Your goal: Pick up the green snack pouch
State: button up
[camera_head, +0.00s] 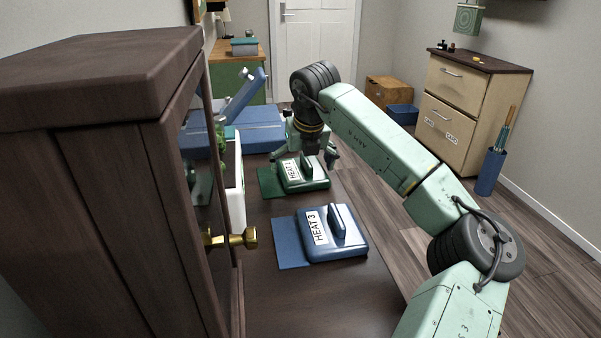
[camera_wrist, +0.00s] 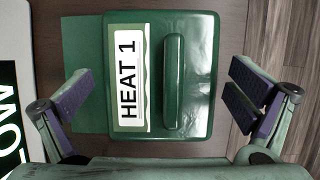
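A green block with a raised handle bar and a white "HEAT 1" label (camera_head: 316,180) lies on the dark wood surface. It fills the middle of the wrist view (camera_wrist: 195,70). A flat, glossy green sheet (camera_head: 268,184) sticks out from its left side, also in the wrist view (camera_wrist: 84,60); this may be the green snack pouch, but I cannot tell. The rest of the sheet is hidden by the block. My gripper (camera_head: 305,157) is open and empty above the block. In the wrist view, its fingers (camera_wrist: 163,92) are spread to the left and right of the block.
A blue "HEAT 3" block (camera_head: 347,243) with a blue sheet (camera_head: 289,243) lies nearer on the same surface (camera_head: 325,295). A dark cabinet (camera_head: 100,200) with a brass knob (camera_head: 236,239) stands at left. A white-sided object (camera_head: 233,195) is beside the green sheet. Blue equipment (camera_head: 257,128) is behind.

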jog(key=c, duration=0.9)
jog(key=shift+o, duration=0.2)
